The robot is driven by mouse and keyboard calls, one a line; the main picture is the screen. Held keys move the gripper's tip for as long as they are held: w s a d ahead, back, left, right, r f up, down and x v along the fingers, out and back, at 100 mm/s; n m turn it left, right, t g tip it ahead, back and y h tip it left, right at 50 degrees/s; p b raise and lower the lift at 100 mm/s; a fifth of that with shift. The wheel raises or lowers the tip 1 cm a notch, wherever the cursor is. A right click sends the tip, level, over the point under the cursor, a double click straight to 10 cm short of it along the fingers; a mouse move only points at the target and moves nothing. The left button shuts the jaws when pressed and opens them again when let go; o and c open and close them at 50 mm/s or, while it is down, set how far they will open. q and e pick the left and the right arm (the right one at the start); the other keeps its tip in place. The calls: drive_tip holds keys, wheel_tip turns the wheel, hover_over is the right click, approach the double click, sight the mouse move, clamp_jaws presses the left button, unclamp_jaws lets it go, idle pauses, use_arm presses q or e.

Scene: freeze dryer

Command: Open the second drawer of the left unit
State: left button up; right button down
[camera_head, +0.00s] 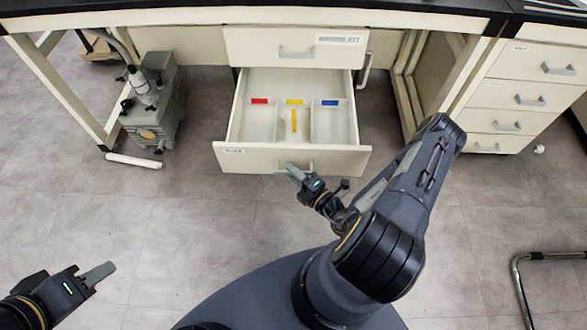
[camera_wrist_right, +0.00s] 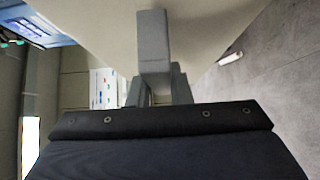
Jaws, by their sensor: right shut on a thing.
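The left unit is a cream drawer cabinet under the dark bench. Its top drawer (camera_head: 296,48) is shut and has a grey bar handle. The second drawer (camera_head: 234,151) is pulled out, showing an inside split into compartments with red, yellow and blue labels and a yellow item in the middle one. My right gripper (camera_head: 297,170) is shut on the second drawer's handle (camera_head: 309,167) at the middle of its front. In the right wrist view the grey fingers (camera_wrist_right: 154,75) are close against the cream front. My left gripper (camera_head: 98,273) is at the lower left, away from the unit; its finger gap is unclear.
A grey pump-like machine (camera_head: 155,105) stands on the floor left of the drawer, with a white tube (camera_head: 134,160) in front. Another drawer unit (camera_head: 525,95) stands at the right. A metal chair frame (camera_head: 520,275) is at lower right.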

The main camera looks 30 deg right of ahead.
drive_tip(key=c, duration=1.3)
unclamp_jaws()
drive_tip(key=p+v, duration=0.1)
drive_tip(key=v, duration=0.6)
drive_tip(key=shift+s+d, duration=0.1)
drive_tip(key=shift+s, duration=0.3)
